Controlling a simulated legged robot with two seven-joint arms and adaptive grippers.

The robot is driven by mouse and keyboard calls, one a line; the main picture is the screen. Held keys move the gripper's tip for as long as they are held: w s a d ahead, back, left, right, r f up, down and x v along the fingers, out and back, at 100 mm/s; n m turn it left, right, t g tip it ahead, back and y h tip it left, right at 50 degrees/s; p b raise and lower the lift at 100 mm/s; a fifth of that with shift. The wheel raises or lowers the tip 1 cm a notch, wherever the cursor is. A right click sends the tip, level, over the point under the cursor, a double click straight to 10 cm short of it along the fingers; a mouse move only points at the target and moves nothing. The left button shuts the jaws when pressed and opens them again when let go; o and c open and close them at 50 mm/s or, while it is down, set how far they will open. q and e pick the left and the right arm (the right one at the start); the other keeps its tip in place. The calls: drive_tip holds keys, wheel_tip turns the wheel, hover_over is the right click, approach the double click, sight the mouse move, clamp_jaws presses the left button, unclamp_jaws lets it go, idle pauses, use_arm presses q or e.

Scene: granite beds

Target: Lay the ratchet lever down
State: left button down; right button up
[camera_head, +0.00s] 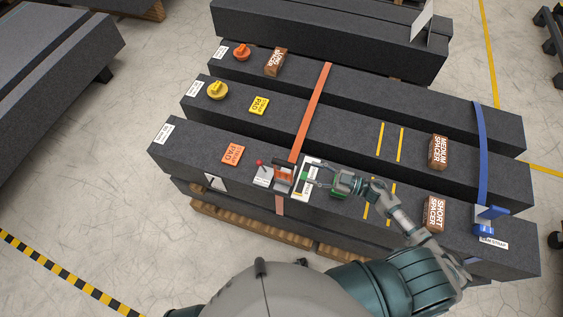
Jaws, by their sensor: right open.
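The orange strap (317,103) runs across the granite beds to a ratchet on the front bed. The ratchet lever (285,170), with orange and grey parts, sits at the strap's near end; its exact angle is too small to tell. My left gripper is not in view.
A small red knob (259,162) stands left of the ratchet. An orange pad (233,154) lies farther left. A blue strap (482,150) with a blue ratchet (485,228) crosses the right end.

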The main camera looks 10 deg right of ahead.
sight(275, 161)
drive_tip(key=p+x, duration=0.1)
drive_tip(key=x, duration=1.1)
clamp_jaws()
